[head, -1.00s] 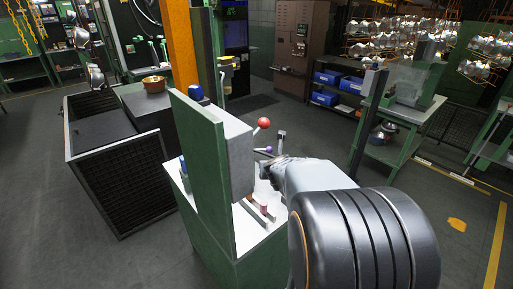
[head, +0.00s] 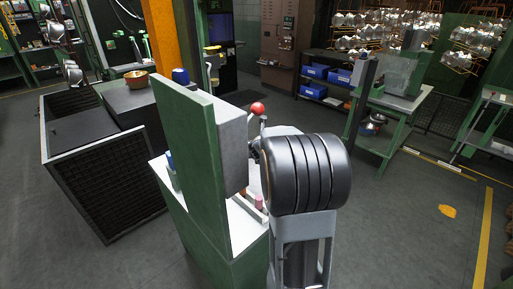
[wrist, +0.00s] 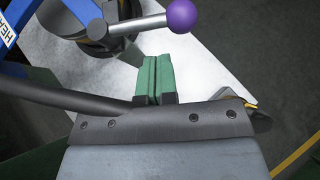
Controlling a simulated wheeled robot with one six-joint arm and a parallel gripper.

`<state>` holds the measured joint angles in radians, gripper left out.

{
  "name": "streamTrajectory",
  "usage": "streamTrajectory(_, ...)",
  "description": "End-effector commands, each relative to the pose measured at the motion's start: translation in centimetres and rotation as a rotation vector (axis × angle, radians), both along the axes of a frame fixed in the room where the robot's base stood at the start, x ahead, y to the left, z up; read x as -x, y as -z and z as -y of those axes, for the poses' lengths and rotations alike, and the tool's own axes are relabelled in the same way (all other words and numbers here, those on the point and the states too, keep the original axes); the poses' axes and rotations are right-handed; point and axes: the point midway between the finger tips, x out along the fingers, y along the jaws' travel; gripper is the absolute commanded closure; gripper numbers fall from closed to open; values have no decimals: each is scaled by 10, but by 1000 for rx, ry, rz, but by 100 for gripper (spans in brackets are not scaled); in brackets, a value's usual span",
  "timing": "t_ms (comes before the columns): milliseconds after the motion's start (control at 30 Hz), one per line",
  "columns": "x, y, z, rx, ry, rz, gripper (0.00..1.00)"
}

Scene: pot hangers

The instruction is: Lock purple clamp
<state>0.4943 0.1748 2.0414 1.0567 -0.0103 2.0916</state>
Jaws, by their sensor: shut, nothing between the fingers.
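The purple clamp's lever shows in the wrist view as a metal bar ending in a purple ball knob (wrist: 182,15). The bar runs left from the knob to a round metal clamp body (wrist: 95,30), partly cut off by the top edge. My gripper (wrist: 163,62) has green finger pads pressed together, with nothing between them. In the picture its tips lie just below the bar, down and left of the knob; a gap shows between them. In the head view my arm hides the gripper and the purple knob.
A red-ball lever (head: 257,108) stands on the white-topped green workstation (head: 245,232), beside a tall green panel (head: 185,150). A dark bar and blue frame (wrist: 65,22) lie left of my gripper. A green table (head: 400,105) stands back right; open floor lies right.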

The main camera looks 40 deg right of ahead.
Motion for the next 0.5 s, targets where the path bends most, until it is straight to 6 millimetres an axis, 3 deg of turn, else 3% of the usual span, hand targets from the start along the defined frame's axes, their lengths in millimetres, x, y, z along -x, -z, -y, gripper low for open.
streamTrajectory(200, -15, -6, 8, 0, 0, -1, 100)
streamTrajectory(500, -19, -5, 11, 0, 0, -1, 100)
